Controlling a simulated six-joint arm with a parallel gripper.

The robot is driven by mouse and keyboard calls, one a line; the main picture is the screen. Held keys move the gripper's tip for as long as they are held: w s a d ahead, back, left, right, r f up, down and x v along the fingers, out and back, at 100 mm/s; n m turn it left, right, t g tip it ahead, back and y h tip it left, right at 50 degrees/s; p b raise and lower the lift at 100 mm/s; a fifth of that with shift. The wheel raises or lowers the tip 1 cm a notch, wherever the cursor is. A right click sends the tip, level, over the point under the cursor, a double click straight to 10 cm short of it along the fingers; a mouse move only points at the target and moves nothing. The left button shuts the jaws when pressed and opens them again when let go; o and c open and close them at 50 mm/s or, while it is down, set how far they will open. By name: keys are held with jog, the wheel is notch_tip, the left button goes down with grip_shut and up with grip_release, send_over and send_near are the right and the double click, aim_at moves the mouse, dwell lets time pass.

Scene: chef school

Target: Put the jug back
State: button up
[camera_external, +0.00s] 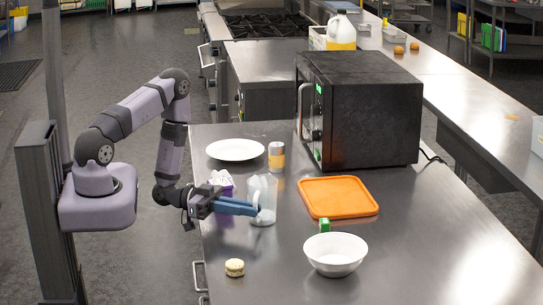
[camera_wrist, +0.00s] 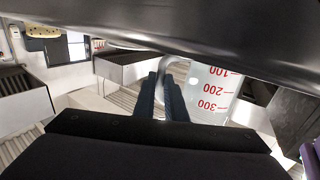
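The clear jug (camera_external: 263,190) stands upright near the left edge of the steel table. In the wrist view the jug (camera_wrist: 212,88) shows red volume marks, and its curved handle (camera_wrist: 170,66) is at the fingertips. My gripper (camera_external: 256,209) reaches in from the left at the jug's handle side. In the wrist view my gripper's two blue fingers (camera_wrist: 163,92) are close together, with the handle between them. The lower part of the handle is hidden by the fingers. The jug's base seems to be on or very near the table.
A purple-and-white carton (camera_external: 221,181) stands close behind my gripper.

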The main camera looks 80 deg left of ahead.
jog(key=shift+o, duration=1.4)
jog(key=shift+r, duration=0.1)
jog(key=shift+r, duration=0.2)
jog(key=shift+s+a+f, duration=0.2)
jog(key=shift+s+a, duration=0.15)
jog(key=shift+s, duration=0.15)
jog(key=shift+b+v, duration=0.5)
jog(key=shift+v, duration=0.5)
notch_tip(320, 180, up, 7)
jog(key=shift+d+r, duration=0.1)
